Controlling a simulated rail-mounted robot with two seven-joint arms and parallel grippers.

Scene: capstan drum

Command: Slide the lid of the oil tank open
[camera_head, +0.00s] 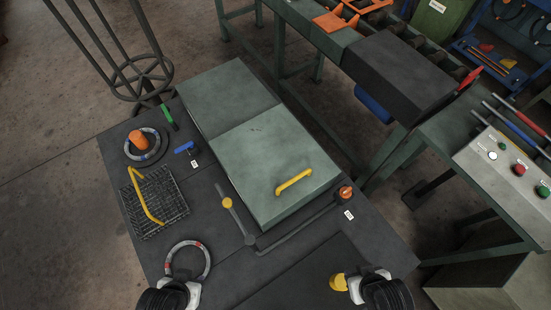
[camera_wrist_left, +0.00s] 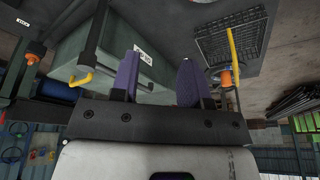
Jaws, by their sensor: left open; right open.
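The oil tank (camera_head: 283,215) is a grey-green box in the middle of the bench in the head view. Its flat lid (camera_head: 265,150) carries a yellow bar handle (camera_head: 294,182) near the front right edge. In the left wrist view a grey-green box (camera_wrist_left: 105,45), apparently the tank, has a yellow handle (camera_wrist_left: 80,78) at its lower left. My left gripper (camera_head: 185,286) is at the bottom of the head view, apart from the tank; its purple fingers (camera_wrist_left: 160,65) are spread and empty. My right gripper (camera_head: 366,283) is at the lower right, apart from the handle; its fingertips are unclear.
A mesh basket (camera_head: 155,208) with a yellow handle and an orange knob (camera_head: 137,138) are left of the tank. A marked ring (camera_head: 188,258) lies by my left gripper. A yellow knob (camera_head: 338,282) is beside my right gripper. A control box (camera_head: 510,175) stands far right.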

